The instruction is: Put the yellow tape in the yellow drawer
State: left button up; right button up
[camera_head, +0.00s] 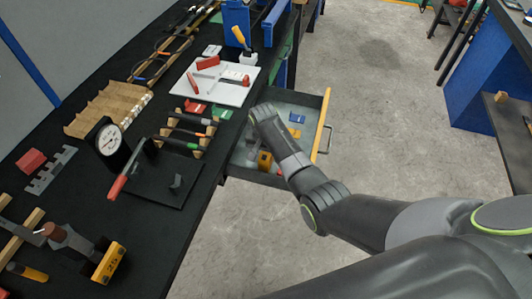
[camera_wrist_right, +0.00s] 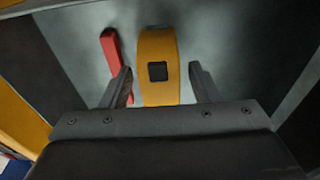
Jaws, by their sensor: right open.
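The yellow tape (camera_wrist_right: 158,50), with a dark square on it, lies on the grey floor of the open yellow drawer. In the head view a yellow-orange piece (camera_head: 265,160) shows inside the drawer beside my right forearm. The yellow drawer (camera_head: 322,126) is pulled out from under the bench; its yellow front also shows at the left of the wrist view (camera_wrist_right: 20,125). My right gripper (camera_wrist_right: 160,78) is open, with one finger on each side of the tape and gaps to both. Its fingers are hidden behind my wrist in the head view. My left gripper is out of view.
A red piece (camera_wrist_right: 111,50) lies left of the tape, close to the left finger. A blue piece (camera_head: 297,117) lies in the drawer. The black bench (camera_head: 150,215) holds a white board (camera_head: 213,85), a dial gauge (camera_head: 110,139) and tools.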

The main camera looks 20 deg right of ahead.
aim_at(265, 156)
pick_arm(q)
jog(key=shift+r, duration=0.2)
pick_arm(e)
notch_tip(265, 156, up, 12)
jog(key=s, duration=0.1)
jog(key=shift+a, duration=0.4)
jog(key=shift+s, duration=0.1)
